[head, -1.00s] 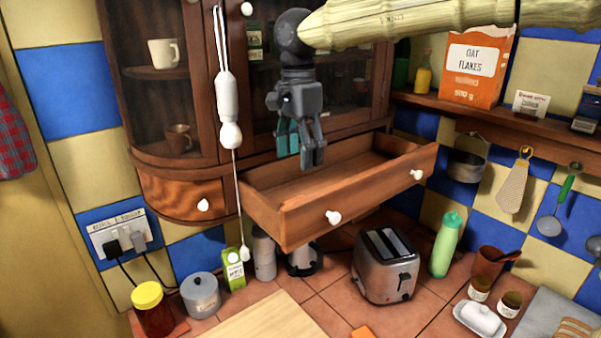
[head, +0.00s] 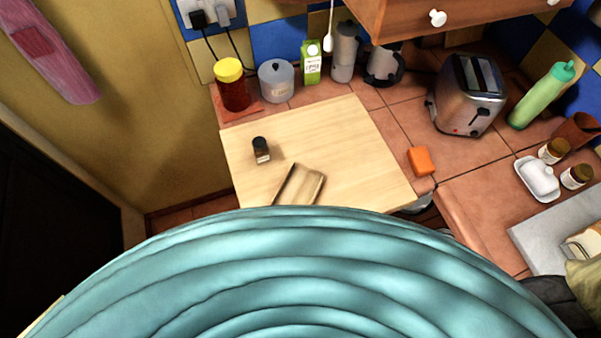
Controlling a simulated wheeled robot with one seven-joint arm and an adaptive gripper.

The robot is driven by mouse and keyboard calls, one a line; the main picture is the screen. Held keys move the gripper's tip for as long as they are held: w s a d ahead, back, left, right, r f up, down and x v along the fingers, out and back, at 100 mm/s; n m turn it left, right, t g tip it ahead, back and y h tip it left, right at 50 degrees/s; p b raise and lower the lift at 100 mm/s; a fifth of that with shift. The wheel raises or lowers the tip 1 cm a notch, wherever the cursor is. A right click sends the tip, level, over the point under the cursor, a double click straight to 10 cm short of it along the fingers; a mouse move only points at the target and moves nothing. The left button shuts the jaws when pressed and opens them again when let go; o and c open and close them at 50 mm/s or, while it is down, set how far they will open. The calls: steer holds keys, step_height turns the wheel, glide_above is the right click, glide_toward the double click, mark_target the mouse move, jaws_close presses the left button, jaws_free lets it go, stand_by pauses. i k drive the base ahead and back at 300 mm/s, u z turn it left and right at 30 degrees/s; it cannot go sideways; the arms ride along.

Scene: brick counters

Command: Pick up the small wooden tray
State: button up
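The small wooden tray (head: 301,184) lies on the pale wooden board (head: 345,140) near its front edge. Its lower part is hidden behind a large teal ribbed shape, likely part of my own body. A small dark-topped jar (head: 261,150) stands on the board to the left of the tray. My gripper is not in view now. Only an olive piece, likely my arm, shows at the right edge.
A red jar with yellow lid (head: 232,86), a grey canister (head: 276,81) and a green carton (head: 311,62) stand behind the board. A toaster (head: 467,95), an orange block (head: 421,161) and a white butter dish (head: 538,179) are to the right. A drawer (head: 415,20) overhangs above.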

mark_target(302, 185)
steer(key=k, duration=1)
